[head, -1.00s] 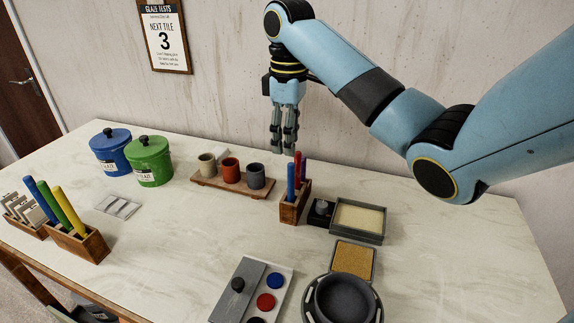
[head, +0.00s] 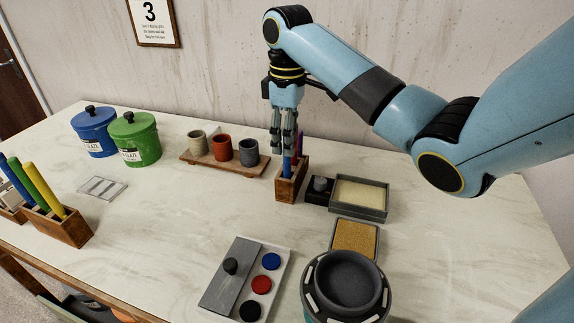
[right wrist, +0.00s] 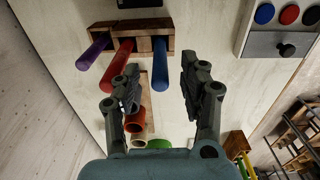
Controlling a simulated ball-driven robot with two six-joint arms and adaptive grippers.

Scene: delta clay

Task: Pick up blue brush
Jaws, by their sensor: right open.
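The blue brush (head: 286,168) stands upright in a small wooden holder (head: 291,190) at the middle back of the table. Its upper part is partly hidden by my right gripper (head: 284,148), which hangs fingers-down over it. In the right wrist view the blue brush (right wrist: 160,66) appears between the two spread fingers of my right gripper (right wrist: 160,72). The fingers are open and hold nothing. A red brush (right wrist: 119,65) and a purple brush (right wrist: 95,53) stand beside it in the same holder. My left gripper is not in view.
A plank with three cups (head: 222,165) stands left of the holder. A dark block (head: 319,190) and a grey tray (head: 358,196) stand to its right. Blue and green lidded pots (head: 135,140) stand at the back left. The table's middle is clear.

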